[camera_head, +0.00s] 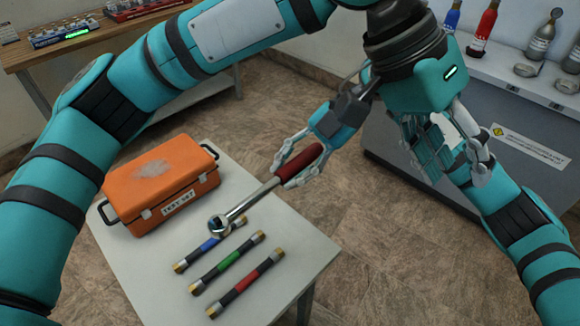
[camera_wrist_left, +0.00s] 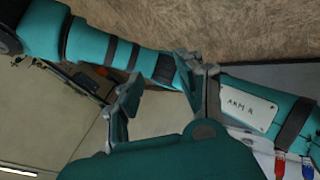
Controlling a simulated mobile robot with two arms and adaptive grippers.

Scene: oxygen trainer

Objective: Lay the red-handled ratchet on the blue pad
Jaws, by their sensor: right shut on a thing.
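The red-handled ratchet (camera_head: 258,193) has a red grip and a chrome shaft with a round head. My right gripper (camera_head: 297,165) is shut on its red handle. The ratchet is tilted, its head low over the small table and its handle beyond the table's far right edge. I cannot tell whether the head touches anything. My left gripper (camera_head: 452,168) is open and empty, in front of my right arm; its spread fingers also show in the left wrist view (camera_wrist_left: 163,78). I see no blue pad in either view.
The white table (camera_head: 130,265) carries an orange case (camera_head: 165,185) and rods with blue (camera_head: 209,244), green (camera_head: 228,259) and red (camera_head: 246,281) bands. A wooden bench (camera_head: 30,50) stands at back left. A grey counter (camera_head: 480,115) with bottles stands at right.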

